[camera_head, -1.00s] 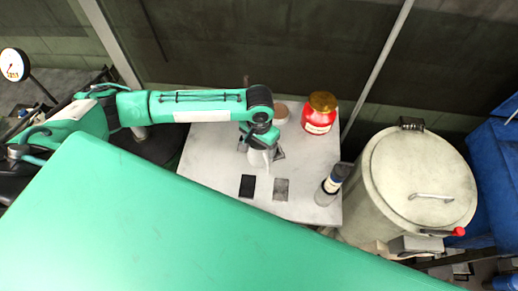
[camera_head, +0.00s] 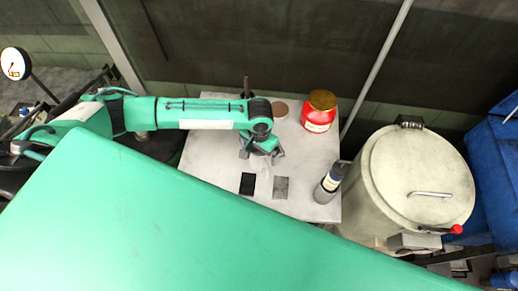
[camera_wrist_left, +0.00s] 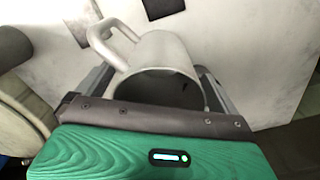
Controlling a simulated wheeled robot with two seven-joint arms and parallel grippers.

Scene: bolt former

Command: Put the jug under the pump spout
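The jug (camera_wrist_left: 165,58) is a grey metal cylinder with a loop handle on its upper left side. In the left wrist view its open mouth faces the camera, and it sits between the two fingers of my left gripper (camera_wrist_left: 155,88). The fingers are close to its sides; I cannot tell whether they press on it. In the head view my left gripper (camera_head: 261,152) is low over the white table (camera_head: 215,158), and its body hides most or all of the jug. I cannot make out a pump spout for certain. My right gripper is not in view.
A red jar (camera_head: 318,116) and a brown round item (camera_head: 279,109) stand at the table's back. A black pad (camera_head: 247,184) and a grey pad (camera_head: 281,189) lie in front of the gripper. A dark-topped bottle (camera_head: 327,187) stands near a large lidded drum (camera_head: 385,180).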

